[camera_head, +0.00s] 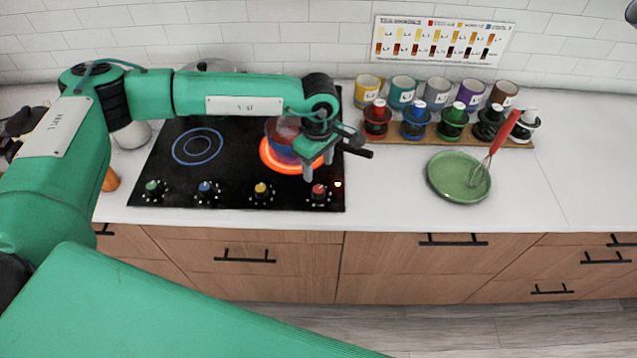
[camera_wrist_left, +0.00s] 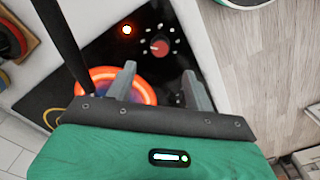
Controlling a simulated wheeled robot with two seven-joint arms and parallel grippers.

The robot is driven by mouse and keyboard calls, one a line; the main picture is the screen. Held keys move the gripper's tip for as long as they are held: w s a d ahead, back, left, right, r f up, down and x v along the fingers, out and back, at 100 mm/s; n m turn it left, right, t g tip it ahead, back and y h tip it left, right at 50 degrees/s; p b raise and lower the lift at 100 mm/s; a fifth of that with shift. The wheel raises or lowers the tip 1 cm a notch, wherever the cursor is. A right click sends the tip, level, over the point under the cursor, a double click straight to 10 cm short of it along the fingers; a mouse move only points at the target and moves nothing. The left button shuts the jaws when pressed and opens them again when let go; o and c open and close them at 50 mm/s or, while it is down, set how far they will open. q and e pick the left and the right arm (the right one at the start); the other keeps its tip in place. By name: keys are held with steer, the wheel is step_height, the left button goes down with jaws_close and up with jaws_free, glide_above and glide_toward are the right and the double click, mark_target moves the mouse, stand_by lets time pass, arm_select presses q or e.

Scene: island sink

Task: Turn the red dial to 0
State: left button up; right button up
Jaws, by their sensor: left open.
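The red dial (camera_head: 319,190) is the rightmost knob along the front edge of the black cooktop (camera_head: 222,188). My left gripper (camera_head: 319,172) is open and empty, above and a little behind the red dial. In the left wrist view its two fingers (camera_wrist_left: 160,82) point towards the dial, which lies beyond the tips and apart from them. My right gripper is not in view.
A pot (camera_head: 281,136) sits on the glowing burner, partly hidden by my left gripper. Blue (camera_head: 205,188), yellow (camera_head: 261,190) and green (camera_head: 152,187) dials line the same edge. A green plate (camera_head: 450,178) with a red-handled whisk (camera_head: 498,142) lies right. Counter between cooktop and plate is clear.

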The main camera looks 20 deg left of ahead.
mark_target(318, 189)
arm_select(q)
step_height(318, 189, down, 9)
steer(key=p, duration=0.2)
steer(key=shift+f+p, duration=0.1)
steer(key=shift+p, duration=0.3)
steer(key=c, duration=1)
steer(key=shift+o, duration=0.2)
